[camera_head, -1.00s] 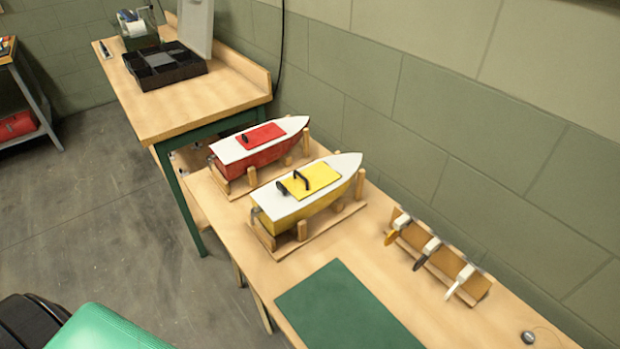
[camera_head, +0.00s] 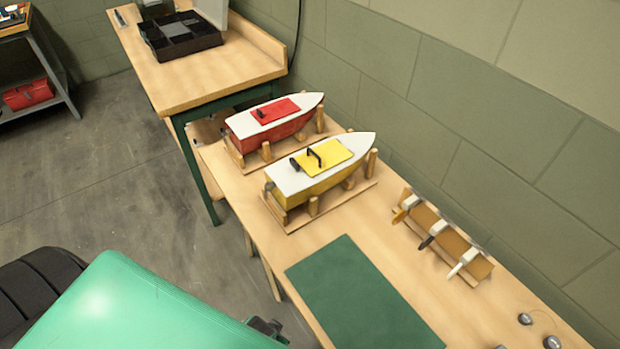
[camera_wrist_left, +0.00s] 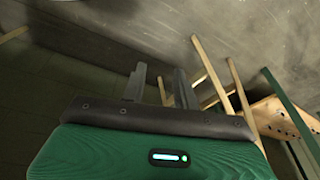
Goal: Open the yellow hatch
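The yellow hatch (camera_head: 331,152) lies flat on the white deck of the yellow boat (camera_head: 318,191), with a dark arched handle (camera_head: 314,156) on it. The boat sits in a wooden cradle on the bench. A dark round-ended part sits at the hatch's left end. My left gripper shows in the left wrist view (camera_wrist_left: 159,84), its two grey fingers apart, with nothing held between them. It points at the floor and bench legs, away from the boat. In the head view my green arm covers the lower left. My right gripper is not seen.
A red boat (camera_head: 270,121) with a red hatch stands behind the yellow one. A green mat (camera_head: 362,296) lies in front. A black tray (camera_head: 178,38) is on the far bench.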

